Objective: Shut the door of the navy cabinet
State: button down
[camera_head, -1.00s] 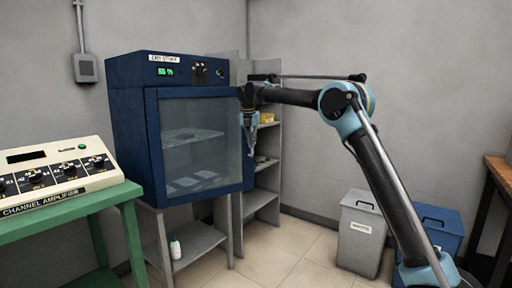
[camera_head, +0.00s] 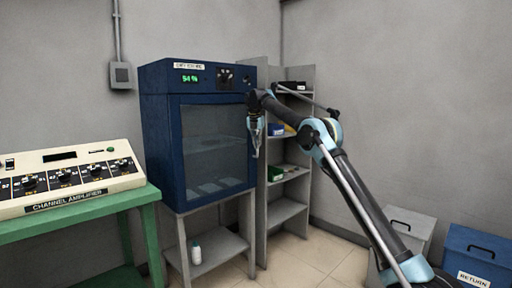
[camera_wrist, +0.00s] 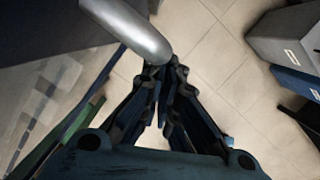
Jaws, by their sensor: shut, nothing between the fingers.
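The navy cabinet (camera_head: 158,140) stands on a grey stand left of centre in the head view. Its glass-paned door (camera_head: 213,150) lies about in line with the cabinet front, its right edge close to the cabinet's right side. I cannot tell whether it is fully shut. My gripper (camera_head: 256,154) points down at the door's right edge, shut and empty. Whether it touches the door is unclear. In the wrist view its fingers (camera_wrist: 160,72) meet beside a silver bar (camera_wrist: 135,30), which I cannot identify for sure.
A grey shelf unit (camera_head: 287,212) stands right of the cabinet, close behind my gripper. A green table (camera_head: 95,205) with a channel amplifier (camera_head: 65,178) is at left. A grey bin (camera_head: 412,225) and a blue return bin (camera_head: 470,255) stand at right. Tiled floor between is clear.

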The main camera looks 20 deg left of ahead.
jog(key=shift+w+a, duration=0.15)
jog(key=shift+w, duration=0.3)
jog(key=shift+w, duration=0.1)
jog(key=shift+d, duration=0.2)
jog(key=s+d+r, duration=0.2)
jog(key=s+r, duration=0.4)
jog(key=r, duration=0.3)
jog(key=shift+s+d+r, duration=0.25)
jog(key=shift+d+r, duration=0.15)
